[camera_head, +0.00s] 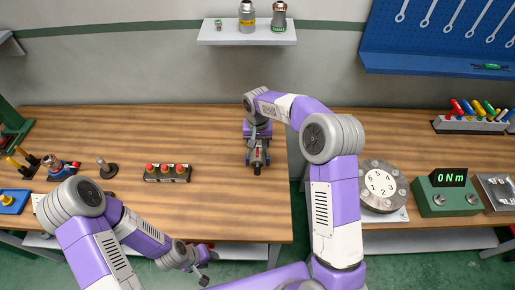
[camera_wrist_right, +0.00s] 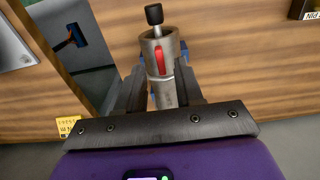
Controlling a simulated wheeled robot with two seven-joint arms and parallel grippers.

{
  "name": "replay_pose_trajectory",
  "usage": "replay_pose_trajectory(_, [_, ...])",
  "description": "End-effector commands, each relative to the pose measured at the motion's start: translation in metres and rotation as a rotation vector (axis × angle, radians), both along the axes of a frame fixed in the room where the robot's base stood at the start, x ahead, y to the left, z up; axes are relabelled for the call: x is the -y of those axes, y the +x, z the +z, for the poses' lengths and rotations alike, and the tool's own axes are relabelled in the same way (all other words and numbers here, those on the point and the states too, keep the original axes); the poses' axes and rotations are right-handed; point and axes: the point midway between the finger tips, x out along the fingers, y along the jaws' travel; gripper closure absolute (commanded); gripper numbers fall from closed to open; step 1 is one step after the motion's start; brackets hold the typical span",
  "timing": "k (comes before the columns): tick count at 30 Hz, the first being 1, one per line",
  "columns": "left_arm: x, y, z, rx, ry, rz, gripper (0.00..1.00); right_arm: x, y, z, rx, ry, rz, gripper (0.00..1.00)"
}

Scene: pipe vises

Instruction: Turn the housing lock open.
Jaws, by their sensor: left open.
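A grey metal cylindrical housing (camera_wrist_right: 165,88) with a red tab (camera_wrist_right: 160,60) on its side and a black knob (camera_wrist_right: 154,15) on its end shows in the right wrist view. I take the red tab to be the lock, but cannot be sure. My right gripper (camera_wrist_right: 160,80) has one finger on each side of the housing, seemingly closed against it. In the head view my right gripper (camera_head: 257,160) points down over the bench, and its wrist hides most of the housing. My left gripper (camera_head: 203,274) is open and empty by the front edge of the bench.
A block with red buttons (camera_head: 167,173) and a dark knob on a base (camera_head: 106,166) stand left on the wooden bench (camera_head: 215,125). A round numbered dial (camera_head: 381,187) and a green torque display (camera_head: 445,190) stand right. A shelf (camera_head: 247,34) hangs behind. The bench between the button block and right gripper is clear.

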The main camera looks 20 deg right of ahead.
Motion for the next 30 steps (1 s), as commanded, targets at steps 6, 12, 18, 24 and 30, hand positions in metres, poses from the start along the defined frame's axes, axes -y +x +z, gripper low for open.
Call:
replay_pose_trajectory(6, [0.000,0.000,0.000,0.001,0.000,0.000,0.57,0.000,0.000,-0.023,-0.001,0.000,0.001,0.64])
replay_pose_trajectory(12, [0.000,0.000,0.000,0.001,0.000,0.000,0.57,0.000,0.000,-0.026,0.000,0.000,0.001,0.64])
replay_pose_trajectory(18, [0.000,0.000,0.000,0.001,0.000,0.000,0.57,0.000,0.000,-0.026,0.000,0.000,0.000,0.78])
replay_pose_trajectory(24, [0.000,0.000,0.000,0.001,0.000,0.000,0.57,0.000,0.000,-0.026,0.000,0.000,0.000,1.00])
replay_pose_trajectory(30, [0.000,0.000,0.000,0.001,0.000,0.000,0.57,0.000,0.000,-0.025,0.000,0.000,0.003,1.00])
